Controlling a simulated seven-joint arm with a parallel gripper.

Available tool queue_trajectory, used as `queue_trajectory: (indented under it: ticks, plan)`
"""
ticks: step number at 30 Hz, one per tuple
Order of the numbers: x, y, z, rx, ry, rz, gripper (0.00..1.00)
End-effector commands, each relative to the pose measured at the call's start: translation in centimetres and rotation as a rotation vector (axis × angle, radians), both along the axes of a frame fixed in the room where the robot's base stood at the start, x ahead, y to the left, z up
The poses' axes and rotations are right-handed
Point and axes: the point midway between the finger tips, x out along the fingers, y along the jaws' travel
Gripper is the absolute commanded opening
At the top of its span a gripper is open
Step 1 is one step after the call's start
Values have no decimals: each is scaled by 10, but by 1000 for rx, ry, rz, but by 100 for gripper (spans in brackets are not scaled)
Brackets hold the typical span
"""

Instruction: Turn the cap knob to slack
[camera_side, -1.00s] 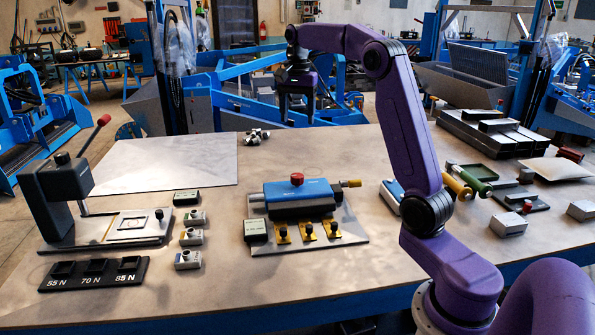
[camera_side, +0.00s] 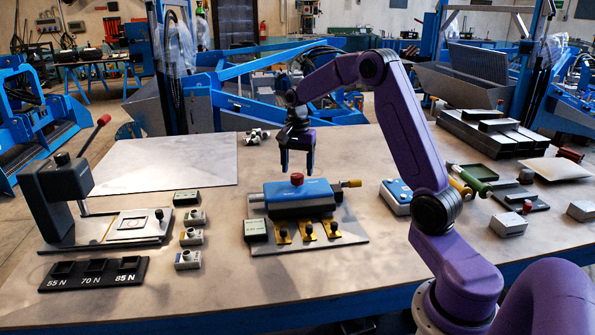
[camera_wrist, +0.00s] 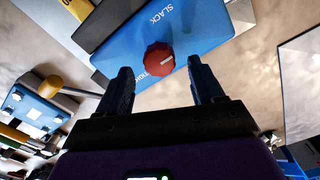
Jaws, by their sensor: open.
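The cap knob (camera_side: 297,179) is a small red knob on top of a blue cap block (camera_side: 320,187). In the wrist view the red knob (camera_wrist: 160,59) sits on the blue face (camera_wrist: 205,30), between the word SLACK and a second word partly hidden by the knob. A pale line on the knob points roughly right. My gripper (camera_side: 297,172) is above the knob, fingers pointing down. In the wrist view its two dark fingers (camera_wrist: 157,76) are apart, one on each side of the knob, with nothing held. I cannot tell whether the fingertips reach down to knob height.
A yellow-ended handle (camera_side: 350,183) sticks out right of the blue block. Several gold clamps (camera_side: 307,230) stand on its base plate (camera_side: 345,240). A press (camera_side: 60,195) stands at left. A blue-topped box (camera_side: 395,195) is at right. A flat sheet (camera_side: 165,163) lies behind left.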

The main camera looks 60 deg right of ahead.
Motion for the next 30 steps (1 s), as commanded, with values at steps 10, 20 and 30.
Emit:
queue_trajectory:
  ticks: [10,20,30]
  plan:
    - [0,0,-18,0,0,-1,67]
    - [0,0,-18,0,0,0,18]
    - [0,1,-18,0,0,26,11]
